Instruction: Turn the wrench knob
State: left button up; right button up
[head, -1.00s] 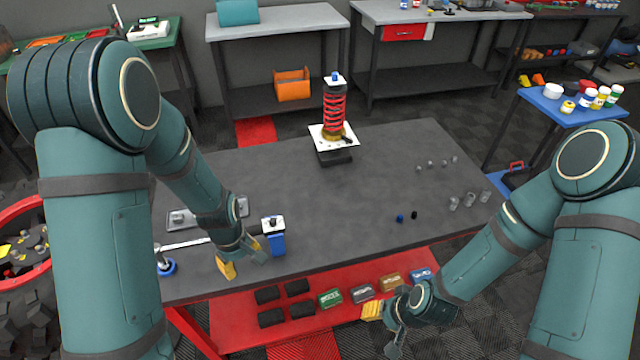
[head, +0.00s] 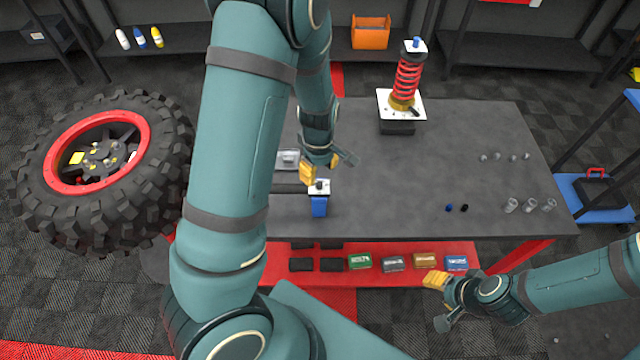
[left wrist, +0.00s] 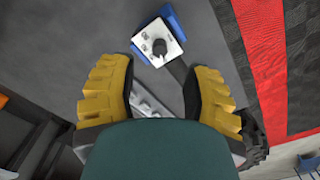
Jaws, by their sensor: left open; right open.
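A blue block with a white top plate and a dark knob (head: 319,185) stands near the front edge of the grey table (head: 460,140). The dark knob also shows in the left wrist view (left wrist: 160,47), beyond the fingertips. My left gripper (head: 325,165) is open and empty, just behind and above the block, apart from the knob. In the left wrist view its yellow-padded fingers (left wrist: 155,85) are spread, with a silver bar-like part (left wrist: 148,103) between them in the picture. The wrench is not clearly identifiable; my left arm covers the table's left end. My right gripper (head: 440,300) is open, in front of the table.
A red spring assembly (head: 407,80) stands at the table's back. Several small clear cups (head: 530,205) and two small caps (head: 456,208) lie at the right. A large tyre (head: 105,165) lies at the left. Coloured boxes (head: 410,262) sit on the red lower shelf.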

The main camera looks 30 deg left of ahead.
aim_at(319, 183)
pick_arm(q)
notch_tip(319, 183, down, 6)
jog(key=shift+r+b, duration=0.1)
jog(key=shift+b, duration=0.35)
grip_shut()
